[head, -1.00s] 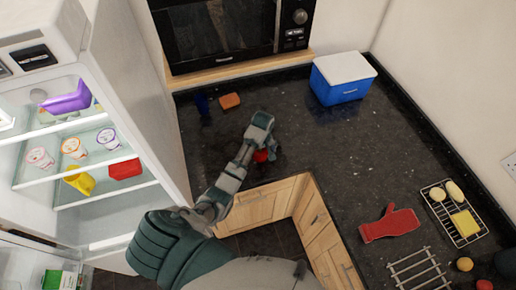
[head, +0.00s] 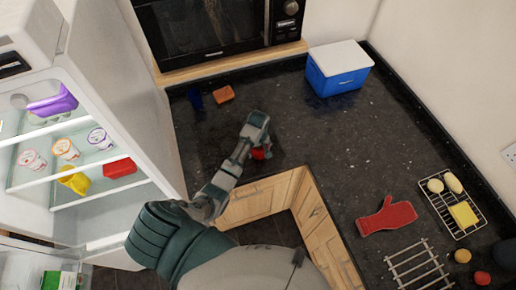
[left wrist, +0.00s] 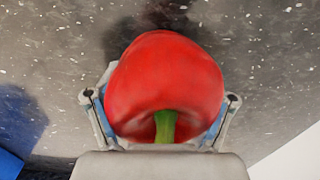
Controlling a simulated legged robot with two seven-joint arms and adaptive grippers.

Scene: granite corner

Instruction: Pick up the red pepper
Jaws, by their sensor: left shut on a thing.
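The red pepper (left wrist: 165,80) fills the middle of the left wrist view, with its green stem toward the gripper's palm. My left gripper (left wrist: 160,105) is shut on it, with one finger on each side. In the head view a small part of the red pepper (head: 260,154) shows beside my left gripper (head: 262,148), over the dark granite counter (head: 310,150). The arm hides most of it there. I cannot tell how far the pepper is above the counter. My right gripper is not in view.
A red oven mitt (head: 387,217), wire racks (head: 415,268) and food lie right. An open fridge (head: 110,110) stands left. The middle counter is clear.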

